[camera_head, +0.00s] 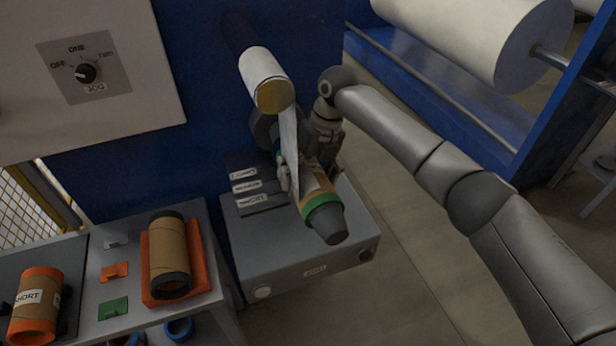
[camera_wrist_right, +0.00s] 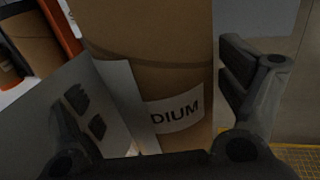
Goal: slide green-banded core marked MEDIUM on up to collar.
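The green-banded core (camera_head: 318,200) is a brown tube with a green ring near its front end. A dark grey tapered nose (camera_head: 327,223) sticks out of that end, and the core appears to sit around this grey shaft. My right gripper (camera_head: 308,168) has its fingers on both sides of the core, close against it. In the right wrist view the core (camera_wrist_right: 150,70) fills the space between the fingers, with a label partly reading "DIUM". A pale strip (camera_head: 288,140) crosses the core and hides part of it. The collar cannot be made out clearly. My left gripper is out of view.
A white roll (camera_head: 262,72) juts from the blue panel above the core. A grey box (camera_head: 315,262) is below it. On the left bench, a dark-ended core (camera_head: 170,255) lies in an orange cradle (camera_head: 207,285), and an orange-ended SHORT core (camera_head: 38,300) lies farther left.

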